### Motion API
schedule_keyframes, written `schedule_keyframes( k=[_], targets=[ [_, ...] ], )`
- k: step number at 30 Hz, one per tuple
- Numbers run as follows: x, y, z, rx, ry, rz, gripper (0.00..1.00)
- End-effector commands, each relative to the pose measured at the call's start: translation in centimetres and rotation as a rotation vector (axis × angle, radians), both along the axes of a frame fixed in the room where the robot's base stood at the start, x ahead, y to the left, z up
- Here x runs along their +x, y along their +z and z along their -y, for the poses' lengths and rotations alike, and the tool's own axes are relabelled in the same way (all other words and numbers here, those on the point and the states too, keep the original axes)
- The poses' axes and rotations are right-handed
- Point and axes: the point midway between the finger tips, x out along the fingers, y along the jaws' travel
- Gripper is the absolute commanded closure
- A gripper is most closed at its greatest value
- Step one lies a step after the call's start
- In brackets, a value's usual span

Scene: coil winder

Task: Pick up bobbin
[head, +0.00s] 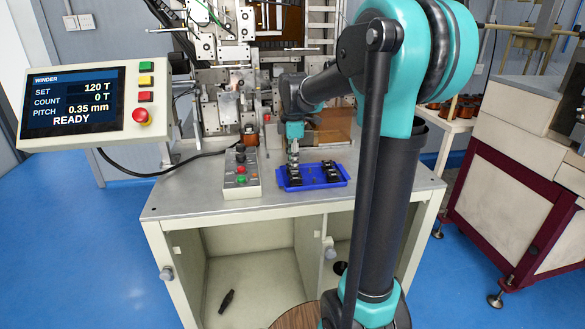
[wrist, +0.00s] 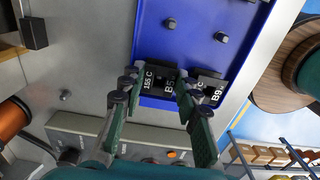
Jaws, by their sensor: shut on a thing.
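The blue tray (head: 317,184) lies on the grey bench top, with black bobbins (head: 328,170) in it. In the wrist view the tray (wrist: 190,50) fills the top middle. A black bobbin with a white "155 C" label (wrist: 158,82) sits at its near edge, between my fingers. A second labelled bobbin (wrist: 211,88) is just to its right, close to my right finger. My gripper (head: 293,158) points down over the tray's left part; in the wrist view my gripper (wrist: 156,92) is shut on the first bobbin. Its underside is hidden, so I cannot tell whether it touches the tray.
A control box (head: 240,175) with coloured buttons stands left of the tray. A copper-coloured spool (head: 249,136) is behind it, by the winder. The winder display (head: 75,101) reads READY. Bare pegs (wrist: 222,37) rise from the tray. Bench top is clear in front.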

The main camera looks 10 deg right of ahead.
Motion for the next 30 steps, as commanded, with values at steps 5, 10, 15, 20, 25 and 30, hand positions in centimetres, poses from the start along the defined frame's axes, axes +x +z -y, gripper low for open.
schedule_keyframes(
  k=[5,10,15,20,25,30],
  targets=[
    [0.0,0.5,0.0,0.0,0.0,0.0,0.8],
    [0.0,2.5,0.0,0.0,0.0,0.0,0.8],
    [0.0,6.5,0.0,0.0,0.0,0.0,0.8],
    [0.0,11.2,0.0,0.0,0.0,0.0,0.8],
    [0.0,15.4,0.0,0.0,0.0,0.0,0.8],
    [0.0,18.3,0.0,0.0,0.0,0.0,0.8]
  ],
)
